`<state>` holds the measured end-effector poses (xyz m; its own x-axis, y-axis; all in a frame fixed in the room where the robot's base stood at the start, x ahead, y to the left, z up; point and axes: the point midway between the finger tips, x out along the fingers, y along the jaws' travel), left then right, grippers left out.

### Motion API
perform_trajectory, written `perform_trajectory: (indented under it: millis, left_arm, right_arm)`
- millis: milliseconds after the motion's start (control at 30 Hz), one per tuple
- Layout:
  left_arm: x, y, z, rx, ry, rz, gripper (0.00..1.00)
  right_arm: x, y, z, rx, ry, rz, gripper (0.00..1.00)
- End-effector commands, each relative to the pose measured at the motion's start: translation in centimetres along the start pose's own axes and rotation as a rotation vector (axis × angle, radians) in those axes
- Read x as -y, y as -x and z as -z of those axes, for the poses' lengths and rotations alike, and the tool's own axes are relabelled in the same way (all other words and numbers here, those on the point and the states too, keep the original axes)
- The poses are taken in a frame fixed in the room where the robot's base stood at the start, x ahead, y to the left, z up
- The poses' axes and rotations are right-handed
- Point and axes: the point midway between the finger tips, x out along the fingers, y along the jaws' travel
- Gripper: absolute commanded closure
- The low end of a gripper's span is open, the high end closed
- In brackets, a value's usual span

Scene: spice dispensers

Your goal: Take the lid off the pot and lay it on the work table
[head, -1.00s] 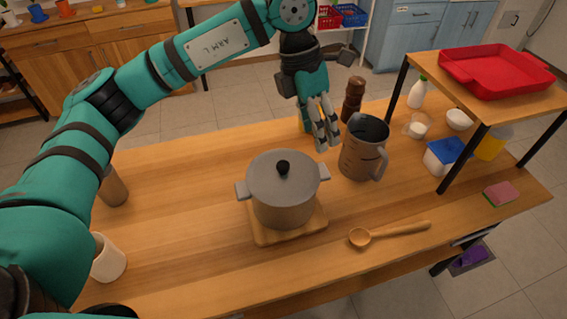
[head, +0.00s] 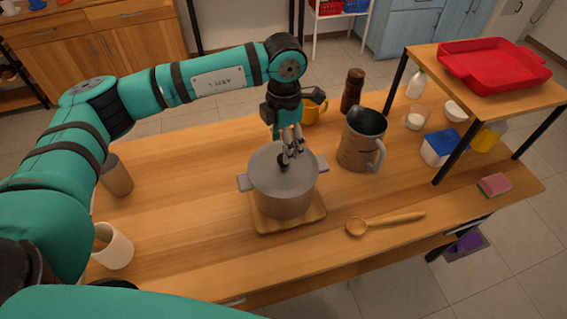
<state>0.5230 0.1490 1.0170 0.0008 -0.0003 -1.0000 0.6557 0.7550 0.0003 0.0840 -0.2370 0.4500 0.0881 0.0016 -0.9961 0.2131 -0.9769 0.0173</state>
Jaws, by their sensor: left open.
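A grey pot (head: 284,198) with two side handles stands on a square wooden board (head: 262,223) near the middle of the work table (head: 185,225). Its grey lid (head: 268,177) sits on top. The lid's black knob (head: 283,162) is partly hidden by my fingers. My left gripper (head: 289,158) points down over the lid, open, with its fingertips at the knob. I cannot tell whether the fingers touch it. My right gripper is not in view.
A dark jug (head: 360,140) stands close right of the pot, with a pepper mill (head: 352,91) and yellow mug (head: 314,108) behind. A wooden spoon (head: 385,222) lies at front right. A raised shelf (head: 500,110) holds a red tray (head: 494,66). The table left of the pot is clear.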

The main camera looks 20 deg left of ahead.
Motion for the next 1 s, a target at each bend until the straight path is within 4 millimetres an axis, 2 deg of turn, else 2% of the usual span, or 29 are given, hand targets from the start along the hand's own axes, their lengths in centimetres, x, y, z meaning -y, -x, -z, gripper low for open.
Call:
perform_trajectory:
  millis: [200,333,633,1000]
  left_arm:
    - [0.4,-2.7,0.3,-0.007,-0.001,0.002,0.43]
    - [0.3,-4.4,0.2,-0.003,0.001,0.002,0.43]
    - [0.3,-5.0,0.2,-0.001,0.000,0.000,0.43]
    - [0.3,-5.0,0.2,-0.001,0.000,0.000,0.92]
  right_arm:
    - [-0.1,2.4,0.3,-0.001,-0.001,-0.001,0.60]
    - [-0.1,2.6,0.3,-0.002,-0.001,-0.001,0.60]
    - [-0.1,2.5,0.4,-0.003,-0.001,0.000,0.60]
    - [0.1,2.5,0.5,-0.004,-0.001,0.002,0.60]
